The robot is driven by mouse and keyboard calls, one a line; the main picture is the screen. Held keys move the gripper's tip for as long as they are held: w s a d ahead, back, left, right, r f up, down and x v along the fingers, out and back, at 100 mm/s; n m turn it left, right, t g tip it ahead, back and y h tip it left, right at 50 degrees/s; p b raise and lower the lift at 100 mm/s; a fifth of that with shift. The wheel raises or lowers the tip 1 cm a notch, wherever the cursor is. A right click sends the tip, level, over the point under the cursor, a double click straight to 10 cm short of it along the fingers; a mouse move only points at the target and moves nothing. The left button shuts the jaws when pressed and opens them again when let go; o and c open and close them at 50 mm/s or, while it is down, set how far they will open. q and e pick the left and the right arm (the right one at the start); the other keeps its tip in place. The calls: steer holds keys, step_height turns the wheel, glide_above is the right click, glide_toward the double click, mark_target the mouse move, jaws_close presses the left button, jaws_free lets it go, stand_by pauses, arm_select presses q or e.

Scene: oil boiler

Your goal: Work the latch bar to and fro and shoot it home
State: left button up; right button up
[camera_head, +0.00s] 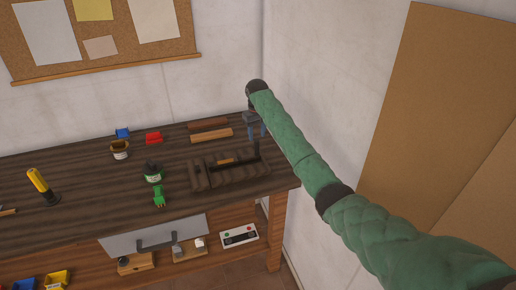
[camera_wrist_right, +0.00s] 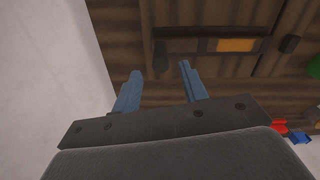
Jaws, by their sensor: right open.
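The latch assembly (camera_head: 232,177) is a dark, ribbed block near the right end of the workbench. A dark bar (camera_head: 240,160) with a small orange patch lies along its top. In the right wrist view, the bar (camera_wrist_right: 180,46) runs left to right, with the orange patch (camera_wrist_right: 235,45) on it and a dark knob (camera_wrist_right: 289,44) to the right. My right gripper (camera_head: 257,137) is at the assembly's back right end. Its blue fingers (camera_wrist_right: 160,72) are apart with nothing between them, near the bar's left end; contact cannot be told. My left gripper is out of view.
Wooden blocks (camera_head: 211,136) lie behind the assembly. The wall (camera_head: 310,70) is close on the right. The bench's middle (camera_head: 90,195) is clear.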

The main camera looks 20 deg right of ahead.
mark_target(257, 155)
steer(key=shift+f+p, duration=0.35)
steer(key=shift+f, duration=0.05)
step_height(257, 155, down, 6)
steer(key=p, duration=0.3)
steer(key=shift+r, duration=0.2)
steer(key=shift+f, duration=0.7)
jaws_close()
